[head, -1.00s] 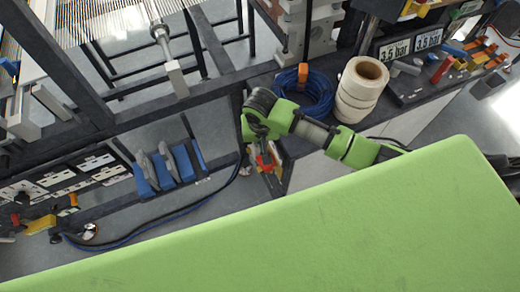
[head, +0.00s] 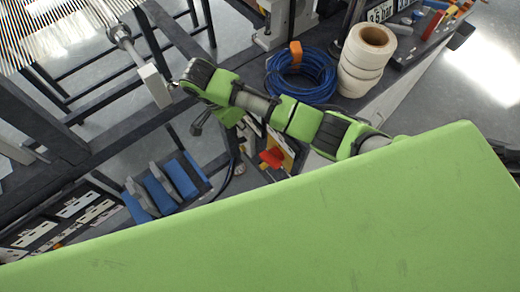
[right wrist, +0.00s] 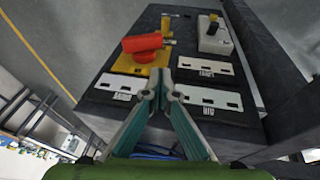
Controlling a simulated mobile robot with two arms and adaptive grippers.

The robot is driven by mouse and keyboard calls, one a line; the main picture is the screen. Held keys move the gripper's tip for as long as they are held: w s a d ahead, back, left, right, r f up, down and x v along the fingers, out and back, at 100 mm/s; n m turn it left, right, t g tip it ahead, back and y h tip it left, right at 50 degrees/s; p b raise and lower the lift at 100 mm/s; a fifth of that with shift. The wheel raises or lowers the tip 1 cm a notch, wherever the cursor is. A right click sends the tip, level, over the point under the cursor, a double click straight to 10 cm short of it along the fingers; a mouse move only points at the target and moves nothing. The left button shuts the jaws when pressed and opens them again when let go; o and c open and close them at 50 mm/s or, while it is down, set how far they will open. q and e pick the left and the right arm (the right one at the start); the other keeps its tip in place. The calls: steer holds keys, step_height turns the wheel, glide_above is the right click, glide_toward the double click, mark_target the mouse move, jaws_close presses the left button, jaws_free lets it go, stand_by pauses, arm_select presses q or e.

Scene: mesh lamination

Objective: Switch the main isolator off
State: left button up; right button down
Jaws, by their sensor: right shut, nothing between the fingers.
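In the right wrist view, a red rotary handle (right wrist: 142,43) sits on a yellow plate (right wrist: 139,63), on a dark panel; I take it for the main isolator. The handle lies roughly crosswise in the picture. My right gripper (right wrist: 161,84) is shut and empty, its fingertips together just below the yellow plate in that picture. I cannot tell how large the gap to the handle is. In the head view my right gripper (head: 198,124) is small and dark, below the green wrist. My left gripper is not in view.
The panel also carries white slotted plates (right wrist: 205,97) and a white box with a black knob (right wrist: 214,35). In the head view, blue blocks (head: 160,190), a blue hose coil (head: 300,75) and white rolls (head: 364,60) surround my arm. A green surface (head: 300,230) fills the foreground.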

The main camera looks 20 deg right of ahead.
steer(key=shift+f+b, duration=0.75)
steer(key=shift+f, duration=0.5)
steer(key=p, duration=0.1)
glide_toward(264, 155)
steer(key=x, duration=0.5)
steer(key=shift+w+d+f, duration=0.15)
steer(key=shift+w+f, duration=0.05)
steer(key=shift+w, duration=0.05)
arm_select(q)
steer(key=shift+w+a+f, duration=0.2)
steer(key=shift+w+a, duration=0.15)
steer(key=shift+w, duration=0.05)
arm_select(e)
steer(key=shift+s+f, duration=0.25)
steer(key=shift+f, duration=0.3)
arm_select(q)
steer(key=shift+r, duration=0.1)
arm_select(e)
steer(key=shift+d, duration=0.15)
